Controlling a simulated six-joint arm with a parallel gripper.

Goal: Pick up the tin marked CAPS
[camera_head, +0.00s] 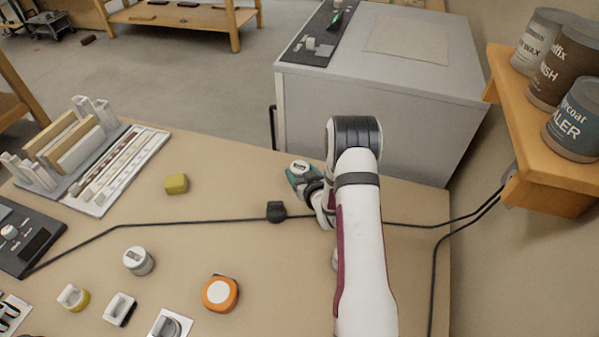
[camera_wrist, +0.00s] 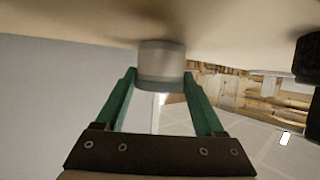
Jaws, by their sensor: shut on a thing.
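My gripper (camera_head: 303,177) is at the back of the bench, right of centre, partly hidden by my arm. Its green fingers also show in the wrist view (camera_wrist: 160,78), shut on a small pale grey tin (camera_wrist: 161,60) with a darker band. In the head view the held tin's white lid (camera_head: 300,165) carries a dark mark too small to read. I cannot tell whether the tin touches the bench. A similar white-lidded tin (camera_head: 138,260) stands upright at the front left, its label also unreadable.
A black cable (camera_head: 180,222) with a small box (camera_head: 276,211) crosses the bench. A yellow block (camera_head: 176,184), an orange round item (camera_head: 220,293) and a rack (camera_head: 68,150) stand left. A grey cabinet (camera_head: 385,95) is behind; a shelf with cans (camera_head: 545,140) overhangs at right.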

